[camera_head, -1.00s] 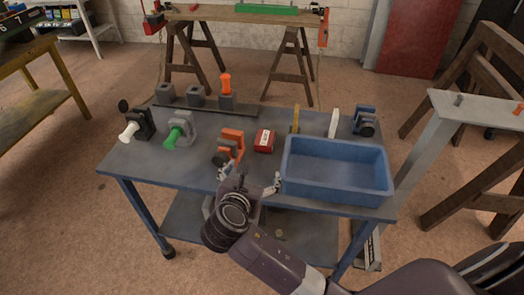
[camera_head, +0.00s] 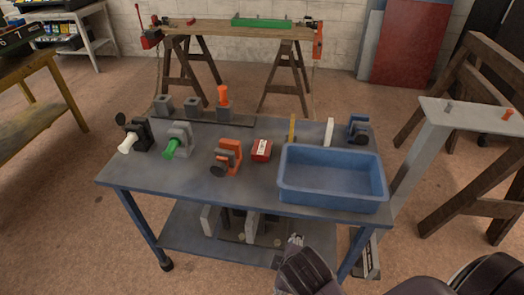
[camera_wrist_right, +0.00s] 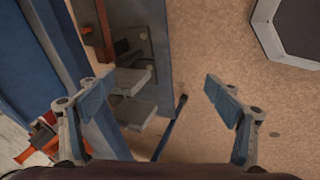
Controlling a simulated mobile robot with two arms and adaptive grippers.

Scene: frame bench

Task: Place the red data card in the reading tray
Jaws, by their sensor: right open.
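A small red box-like item with a white label (camera_head: 261,150) lies on the blue-grey workbench, left of a blue open tray (camera_head: 333,202). I cannot tell for sure that it is the red data card, or that the blue tray is the reading tray. My right gripper (camera_head: 295,240) is low in front of the bench's front edge, near lower-shelf height. In the right wrist view it (camera_wrist_right: 160,92) is open with nothing between its fingers. A reddish-brown flat piece (camera_wrist_right: 93,35) shows upper left there; I cannot tell what it is. My left gripper is not in view.
The lower shelf (camera_head: 180,236) holds a dark board and upright pale plates (camera_head: 252,225). On the bench top stand an orange clamp (camera_head: 228,158), a green-handled one (camera_head: 177,140) and a yellow upright piece (camera_head: 292,128). The bench's front left top is clear.

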